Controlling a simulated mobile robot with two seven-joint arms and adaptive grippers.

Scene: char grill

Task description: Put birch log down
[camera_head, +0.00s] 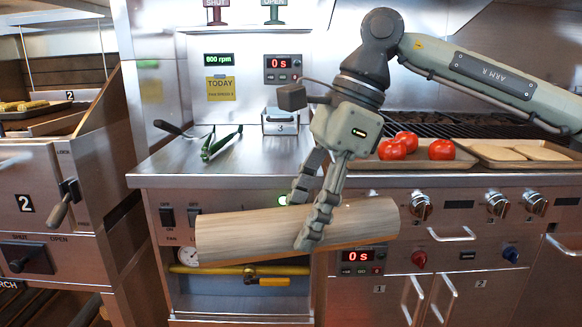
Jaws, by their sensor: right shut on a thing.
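The birch log (240,237) is a pale wooden cylinder lying nearly level in the camera_head view, its right end slightly higher. My right gripper (312,222) is shut on the log a little right of its middle, with fingers on either side. My left gripper is not in view.
A tray of tomatoes (393,150) and a second tray (515,153) stand at the right. Knobs (420,205) and handles line the front panel. An oven (50,200) stands at the left.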

